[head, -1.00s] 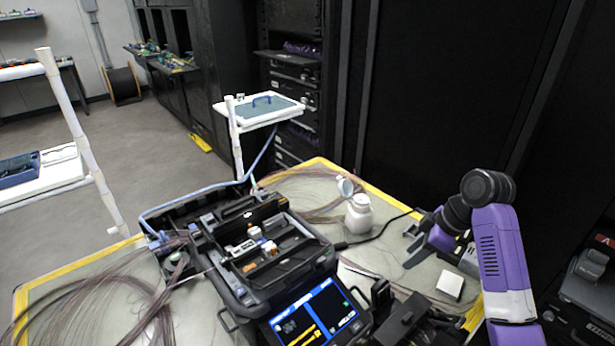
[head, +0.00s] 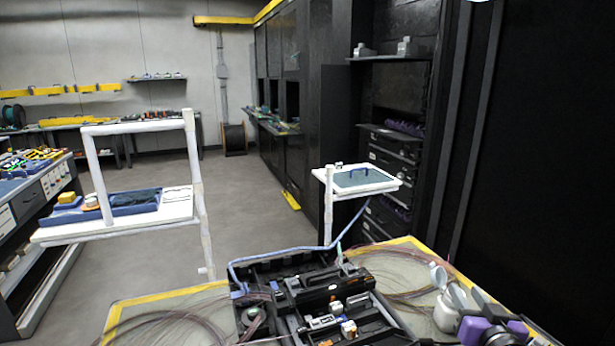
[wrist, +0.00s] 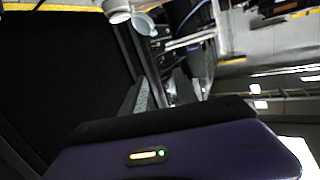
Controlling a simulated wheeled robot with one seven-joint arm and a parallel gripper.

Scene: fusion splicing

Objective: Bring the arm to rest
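My purple arm shows at the lower right of the head view. My gripper (head: 468,293) has its grey fingers apart, close beside the white bottle (head: 445,316) in the picture; whether they touch it I cannot tell. In the wrist view my gripper (wrist: 163,88) also shows two spread fingers with nothing clearly held between them. A white round lid or bottle top (wrist: 117,12) is at the top of that view. Most of my arm is below the head view's lower edge.
The splicer case (head: 300,290) stands open on the yellow-edged table (head: 165,301), with loose fibres on both sides. A white stand with a blue tray (head: 365,178) is behind it. Another white stand (head: 180,208) is at left.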

